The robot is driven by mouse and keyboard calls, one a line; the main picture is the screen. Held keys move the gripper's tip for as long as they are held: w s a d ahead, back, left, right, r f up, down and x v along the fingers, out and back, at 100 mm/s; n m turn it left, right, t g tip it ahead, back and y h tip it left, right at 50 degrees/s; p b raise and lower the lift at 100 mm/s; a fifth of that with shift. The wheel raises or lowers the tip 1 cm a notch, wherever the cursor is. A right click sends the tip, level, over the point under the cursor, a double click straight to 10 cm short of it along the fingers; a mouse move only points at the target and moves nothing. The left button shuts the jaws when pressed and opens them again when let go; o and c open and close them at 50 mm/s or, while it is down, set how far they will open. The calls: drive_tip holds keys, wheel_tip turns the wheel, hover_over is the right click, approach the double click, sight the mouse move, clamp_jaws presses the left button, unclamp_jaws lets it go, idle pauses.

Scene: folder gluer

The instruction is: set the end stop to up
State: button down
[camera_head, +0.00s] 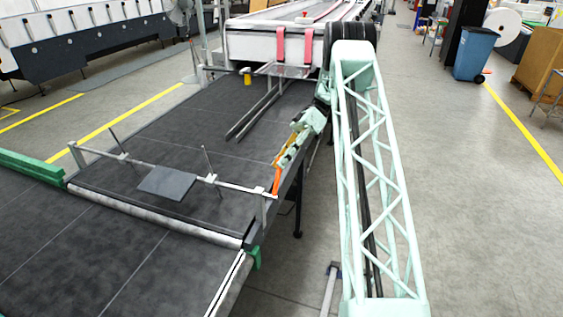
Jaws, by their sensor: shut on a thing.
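The end stop is a metal crossbar (232,186) over the dark delivery belt, with a flat grey plate (167,183) and thin upright rods on it. The plate looks nearly level, above the belt. My gripper (276,183), with orange fingers, is at the bar's right end, by the belt's right edge. Its fingers are shut on the bar's end there. The exact contact is small and partly hidden by the fingers.
The dark belt (150,125) runs back to a white machine (270,42) with red straps. A white roller (150,212) and a second belt lie in front of the end stop. Two long rails (257,110) stand over the belt behind it.

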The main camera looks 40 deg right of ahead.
drive_tip(key=shift+f, duration=0.1)
drive_tip(key=c, duration=2.4)
unclamp_jaws()
drive_tip(key=shift+o, duration=0.2)
drive_tip(key=shift+d, duration=0.2)
drive_tip(key=v, duration=0.7)
drive_tip(key=shift+d, duration=0.1)
